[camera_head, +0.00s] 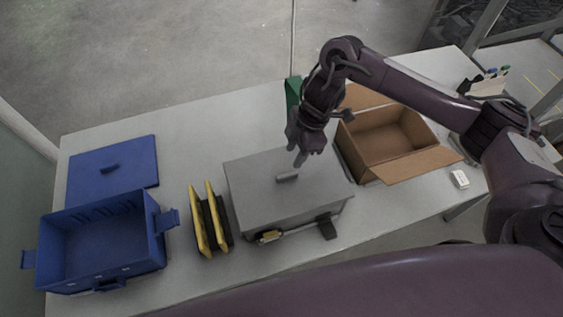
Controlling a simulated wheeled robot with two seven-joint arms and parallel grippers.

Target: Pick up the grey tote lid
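The grey tote lid (255,183) lies on a grey tote (300,222) near the middle of the table. A small raised handle (287,177) stands on the lid's middle. My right gripper (300,158) points down over the lid, just behind and slightly right of the handle. Its fingertips look apart from the handle, but the exact height above the lid is hard to judge. The fingers are dark and small, so I cannot tell whether they are open or shut. My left gripper is not in view.
An open blue tote (100,270) and a blue lid (130,160) are at the left. Yellow-and-black objects (210,220) stand left of the grey tote. An open cardboard box (385,140) is at the right. A green object (292,90) is behind. Black items lie at the tote's front.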

